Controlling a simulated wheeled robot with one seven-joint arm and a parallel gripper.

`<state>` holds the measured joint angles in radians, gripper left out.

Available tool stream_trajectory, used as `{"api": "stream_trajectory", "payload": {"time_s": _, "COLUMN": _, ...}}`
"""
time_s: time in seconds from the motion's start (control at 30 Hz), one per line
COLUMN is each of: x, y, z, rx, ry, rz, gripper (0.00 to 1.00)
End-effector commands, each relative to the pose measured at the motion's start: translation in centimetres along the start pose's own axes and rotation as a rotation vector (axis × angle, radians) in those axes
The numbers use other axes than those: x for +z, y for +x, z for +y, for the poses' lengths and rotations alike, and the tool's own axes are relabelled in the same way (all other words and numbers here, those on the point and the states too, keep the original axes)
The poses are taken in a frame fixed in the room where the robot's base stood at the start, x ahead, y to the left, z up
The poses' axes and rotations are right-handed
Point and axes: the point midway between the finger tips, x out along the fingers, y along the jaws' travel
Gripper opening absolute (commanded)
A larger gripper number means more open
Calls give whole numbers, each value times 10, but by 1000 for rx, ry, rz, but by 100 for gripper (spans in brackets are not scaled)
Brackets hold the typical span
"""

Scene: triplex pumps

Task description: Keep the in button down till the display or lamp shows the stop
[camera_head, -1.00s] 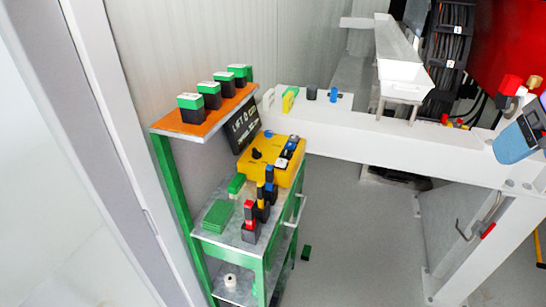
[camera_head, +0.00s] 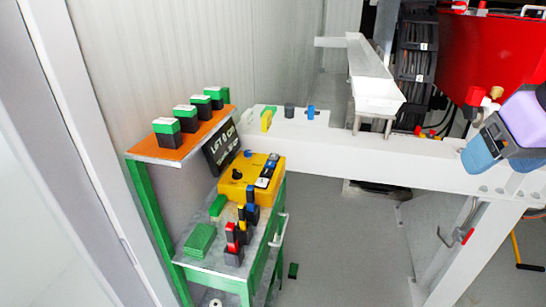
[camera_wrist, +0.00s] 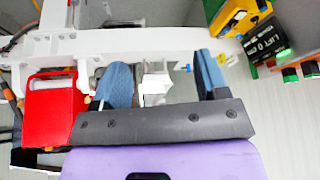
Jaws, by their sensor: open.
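A yellow control box (camera_head: 240,189) sits on the green trolley, with a black knob (camera_head: 237,174) and several small blue, white and black buttons (camera_head: 267,172) along its right side. I cannot read the button labels. A black display (camera_head: 220,145) reading "LIFT 0" and blurred letters leans behind the box. My gripper (camera_head: 482,160) is at the far right, well away from the box. In the wrist view my gripper (camera_wrist: 162,82) is open, with nothing between its blue fingers. There the yellow box (camera_wrist: 238,14) and display (camera_wrist: 265,42) show upper right.
An orange shelf (camera_head: 180,142) with several green-topped black blocks (camera_head: 185,116) stands above the trolley (camera_head: 215,266). Red, yellow and blue-topped holders (camera_head: 234,242) stand before the box. A white beam (camera_head: 380,155) runs between box and gripper.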

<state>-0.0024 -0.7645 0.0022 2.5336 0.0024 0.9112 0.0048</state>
Motion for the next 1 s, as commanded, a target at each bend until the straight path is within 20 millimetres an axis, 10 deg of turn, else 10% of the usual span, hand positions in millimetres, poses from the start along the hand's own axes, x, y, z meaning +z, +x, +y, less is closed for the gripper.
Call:
{"api": "stream_trajectory", "payload": {"time_s": 0.27, "x": 0, "y": 0, "z": 0, "rx": 0, "ry": 0, "rz": 0, "gripper": 68}}
{"api": "stream_trajectory", "payload": {"time_s": 0.57, "x": 0, "y": 0, "z": 0, "rx": 0, "ry": 0, "rz": 0, "gripper": 1}}
{"api": "stream_trajectory", "payload": {"time_s": 1.0, "x": 0, "y": 0, "z": 0, "rx": 0, "ry": 0, "rz": 0, "gripper": 0}}
